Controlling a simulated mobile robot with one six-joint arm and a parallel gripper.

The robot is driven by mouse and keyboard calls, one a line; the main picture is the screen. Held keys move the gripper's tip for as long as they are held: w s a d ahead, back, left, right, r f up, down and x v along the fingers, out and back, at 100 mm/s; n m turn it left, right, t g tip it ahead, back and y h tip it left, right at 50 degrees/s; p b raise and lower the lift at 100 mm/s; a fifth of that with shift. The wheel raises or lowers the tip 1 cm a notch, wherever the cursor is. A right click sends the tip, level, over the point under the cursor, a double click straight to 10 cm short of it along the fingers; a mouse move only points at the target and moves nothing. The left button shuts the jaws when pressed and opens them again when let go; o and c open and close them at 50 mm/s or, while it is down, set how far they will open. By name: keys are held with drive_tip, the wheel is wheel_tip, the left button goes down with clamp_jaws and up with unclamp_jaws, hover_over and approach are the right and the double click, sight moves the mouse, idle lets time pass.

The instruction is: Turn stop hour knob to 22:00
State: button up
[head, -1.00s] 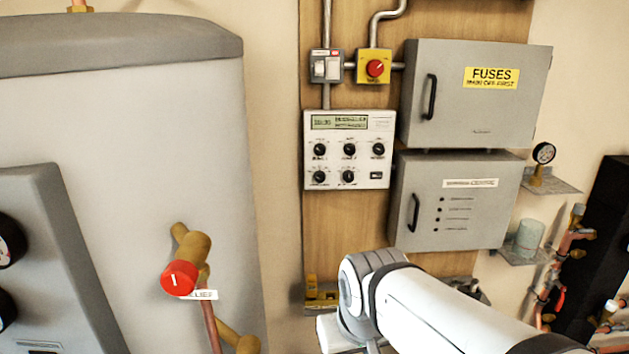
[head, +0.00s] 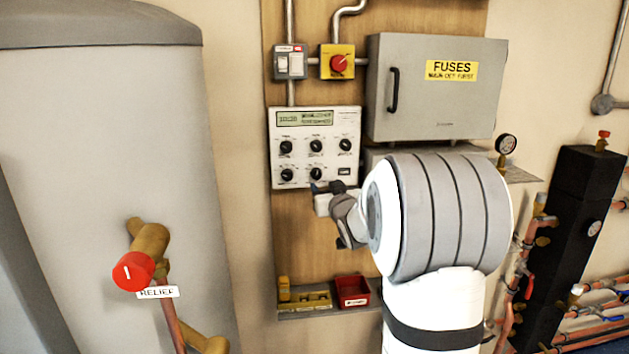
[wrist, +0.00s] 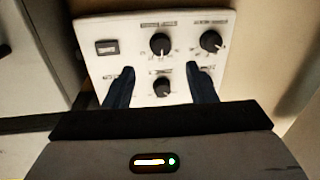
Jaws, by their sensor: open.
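The grey-white control panel (head: 315,162) is on the wooden board, with a display (head: 304,118) at its top and several black knobs. Three knobs form the upper row and two the lower row, with a small dark switch (head: 344,171) at lower right. Knob labels and display text are too small to read. My gripper (wrist: 160,75) is open and empty. In the head view it is by the panel's lower right edge, partly hidden by my arm. In the wrist view, which appears upside down, its fingers flank the upper-middle knob (wrist: 162,88); contact cannot be told.
The fuses box (head: 436,100) is right of the panel, with a grey box behind my arm below it. A red rotary switch (head: 339,64) sits above the panel. A shelf with a red tray (head: 352,291) is below. The relief valve (head: 134,271) is lower left.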

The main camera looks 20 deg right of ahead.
sight(318, 175)
drive_tip(key=w, duration=0.2)
drive_tip(key=w+p, duration=0.1)
drive_tip(key=w, duration=0.2)
drive_tip(key=w+p, duration=0.1)
drive_tip(key=w, duration=0.1)
drive_tip(key=shift+w+d, duration=0.25)
drive_tip(key=shift+c, duration=0.2)
drive_tip(key=c, duration=0.9)
